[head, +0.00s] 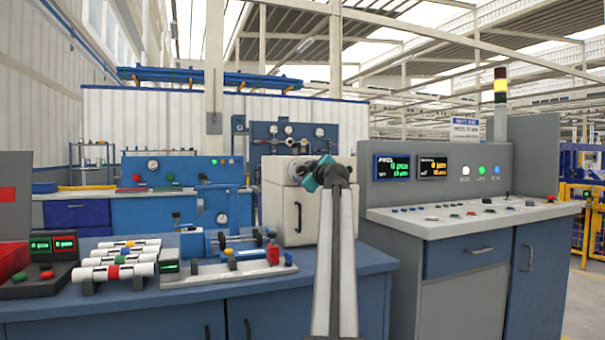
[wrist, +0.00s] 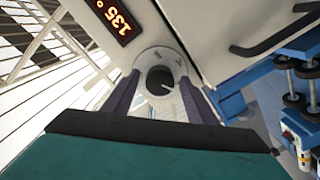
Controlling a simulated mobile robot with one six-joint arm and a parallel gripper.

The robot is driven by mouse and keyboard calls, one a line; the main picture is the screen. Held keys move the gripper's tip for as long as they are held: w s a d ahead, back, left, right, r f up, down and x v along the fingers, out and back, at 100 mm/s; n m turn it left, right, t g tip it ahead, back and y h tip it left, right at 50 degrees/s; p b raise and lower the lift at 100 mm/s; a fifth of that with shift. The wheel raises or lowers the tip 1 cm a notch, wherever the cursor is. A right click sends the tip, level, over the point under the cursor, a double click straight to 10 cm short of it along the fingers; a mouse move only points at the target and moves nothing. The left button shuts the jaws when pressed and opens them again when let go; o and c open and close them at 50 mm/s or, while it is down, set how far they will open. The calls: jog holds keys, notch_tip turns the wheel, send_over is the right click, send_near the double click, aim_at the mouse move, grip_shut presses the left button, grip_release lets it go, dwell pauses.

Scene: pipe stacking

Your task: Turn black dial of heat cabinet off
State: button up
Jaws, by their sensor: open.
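The heat cabinet (head: 286,218) is a white box on the blue bench, behind my arm in the head view. In the wrist view its black dial (wrist: 158,77) sits on a round pale plate, with a small white pointer mark slanting down to the right. A display (wrist: 115,18) beside it reads 135°. My gripper (wrist: 161,92) is open, its two dark fingers on either side of the dial; I cannot tell whether they touch it. In the head view my gripper (head: 318,172) is at the cabinet's front and hides the dial.
The cabinet's dark handle (head: 298,217) is left of my arm and also shows in the wrist view (wrist: 272,42). A blue pipe rig (head: 222,238) stands left of the cabinet. White pipes (head: 120,262) lie farther left. A grey control console (head: 450,215) stands on the right.

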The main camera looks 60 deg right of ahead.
jog(key=shift+s+a, duration=0.1)
jog(key=shift+s, duration=0.05)
jog(key=p+v, duration=0.4)
jog(key=v, duration=0.9)
jog(key=shift+a, duration=0.25)
jog(key=shift+s, duration=0.2)
dwell(0.5)
